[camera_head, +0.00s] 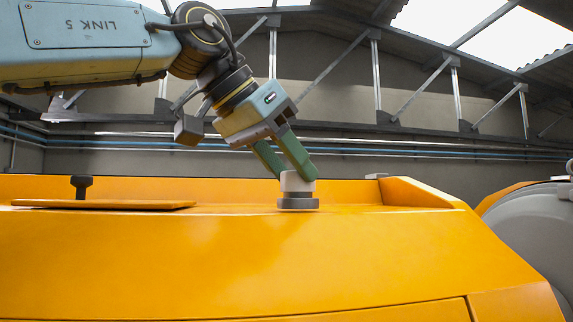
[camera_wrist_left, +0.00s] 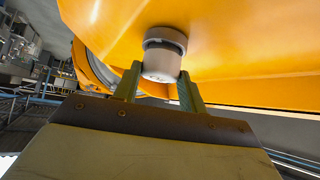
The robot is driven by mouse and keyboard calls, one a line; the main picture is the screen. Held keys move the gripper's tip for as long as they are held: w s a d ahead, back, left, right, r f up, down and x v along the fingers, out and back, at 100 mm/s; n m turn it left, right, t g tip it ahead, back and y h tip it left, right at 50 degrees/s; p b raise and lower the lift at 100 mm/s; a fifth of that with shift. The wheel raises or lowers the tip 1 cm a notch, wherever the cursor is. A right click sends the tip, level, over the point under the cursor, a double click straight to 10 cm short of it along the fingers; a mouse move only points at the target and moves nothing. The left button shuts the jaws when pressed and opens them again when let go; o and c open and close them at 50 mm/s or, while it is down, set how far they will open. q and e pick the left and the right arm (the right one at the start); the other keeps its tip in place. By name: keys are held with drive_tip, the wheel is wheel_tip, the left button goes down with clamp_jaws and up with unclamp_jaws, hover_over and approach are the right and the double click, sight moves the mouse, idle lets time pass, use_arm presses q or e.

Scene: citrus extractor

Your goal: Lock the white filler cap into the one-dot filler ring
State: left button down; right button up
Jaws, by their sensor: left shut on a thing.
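The white filler cap (camera_head: 297,182) sits upright on top of the grey filler ring (camera_head: 297,204) on the orange machine top. My left gripper (camera_head: 297,176) reaches down from the upper left, and its green fingers are shut on the cap. In the left wrist view, the cap (camera_wrist_left: 163,58) shows between the two fingers (camera_wrist_left: 157,90), with the ring (camera_wrist_left: 165,35) beyond it. The cap touches or nearly touches the ring; I cannot tell whether it is seated. Dots on the ring cannot be made out. My right gripper is not in view.
A flat orange panel (camera_head: 110,204) and a dark upright knob (camera_head: 81,186) are on the machine top at the left. A raised orange block (camera_head: 415,192) stands right of the ring. A large grey round part (camera_head: 540,235) is at the far right.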

use_arm(q)
drive_tip(key=shift+s+d+f, duration=0.15)
drive_tip(key=shift+f, duration=0.1)
drive_tip(key=shift+n+t+y, duration=0.7)
drive_tip(key=shift+n, duration=0.5)
drive_tip(key=c, duration=1.1)
unclamp_jaws()
drive_tip(key=shift+s, duration=0.1)
drive_tip(key=o, duration=0.4)
drive_tip(key=shift+r, duration=0.1)
drive_tip(key=shift+r, duration=0.1)
drive_tip(key=shift+r, duration=0.2)
drive_tip(key=v, duration=0.4)
drive_tip(key=b+v, duration=0.1)
drive_tip(key=v, duration=0.8)
drive_tip(key=shift+a+f+b, duration=0.25)
drive_tip(key=shift+b, duration=0.1)
